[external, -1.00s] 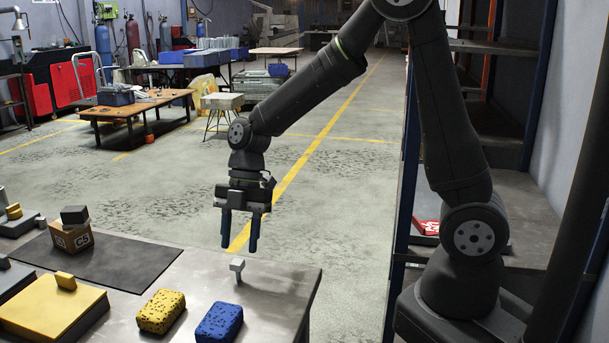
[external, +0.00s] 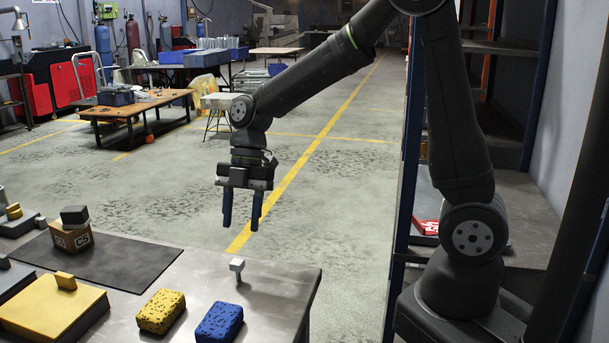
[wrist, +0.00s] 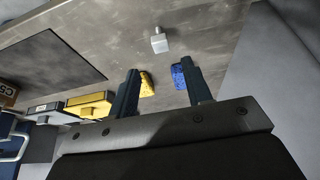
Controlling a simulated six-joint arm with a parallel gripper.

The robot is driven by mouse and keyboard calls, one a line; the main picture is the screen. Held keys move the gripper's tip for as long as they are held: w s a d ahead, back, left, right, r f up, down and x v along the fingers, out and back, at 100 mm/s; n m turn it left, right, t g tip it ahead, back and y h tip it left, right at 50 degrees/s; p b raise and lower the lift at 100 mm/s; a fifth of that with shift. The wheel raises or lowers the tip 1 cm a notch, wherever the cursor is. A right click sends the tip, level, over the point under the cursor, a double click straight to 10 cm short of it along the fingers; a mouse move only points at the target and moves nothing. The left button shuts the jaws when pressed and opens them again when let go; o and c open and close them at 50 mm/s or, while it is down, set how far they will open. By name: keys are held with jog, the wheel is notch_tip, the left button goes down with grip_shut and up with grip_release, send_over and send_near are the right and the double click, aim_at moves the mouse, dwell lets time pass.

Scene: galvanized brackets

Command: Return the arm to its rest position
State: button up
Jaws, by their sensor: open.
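My gripper (external: 242,208) is open and empty, its two blue fingers pointing down. In the external view it hangs above the back edge of the metal table (external: 265,300), clear of everything on it. In the wrist view my gripper (wrist: 165,85) shows its fingers apart with nothing between them but the table surface, and the yellow and blue sponges beyond.
A small grey bracket (external: 237,269) stands on the table below my gripper. A yellow sponge (external: 161,311) and a blue sponge (external: 219,322) lie in front. A box marked C5 (external: 72,238) with a grey block (external: 74,215) on top stands on a dark mat (external: 125,258). Shelving (external: 400,200) stands right.

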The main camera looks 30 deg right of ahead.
aim_at(236, 261)
jog(key=x, duration=1)
jog(key=shift+f, duration=0.15)
jog(key=shift+a+r, duration=0.1)
jog(key=shift+r, duration=1.8)
